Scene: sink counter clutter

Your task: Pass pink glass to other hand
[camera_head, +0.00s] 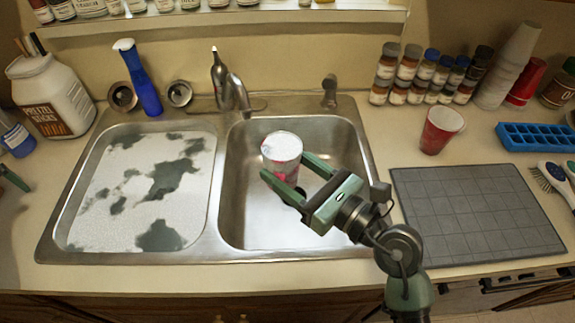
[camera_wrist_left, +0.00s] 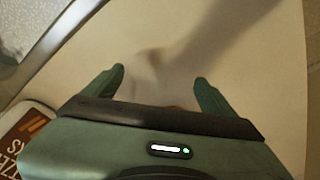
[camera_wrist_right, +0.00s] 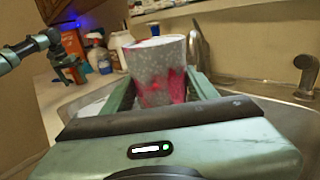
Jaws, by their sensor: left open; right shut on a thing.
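The pink glass (camera_head: 282,150), a pale speckled cup with pink patches, is held above the right sink basin in the head view. My right gripper (camera_head: 285,167) is shut on it, one finger on each side. In the right wrist view the glass (camera_wrist_right: 156,72) stands roughly upright between the fingers. My left gripper (camera_wrist_left: 160,76) is open and empty above the counter in the left wrist view. Only a green tip of it shows at the left edge of the head view. My left arm also shows at the left of the right wrist view.
A white, grey-patched board (camera_head: 115,215) covers the left basin. A pretzel jar (camera_head: 52,97) and a blue bottle (camera_head: 142,85) stand at the back left. The faucet (camera_head: 236,95) rises behind the sink. A red cup (camera_head: 440,130) and a grey mat (camera_head: 475,215) are at right.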

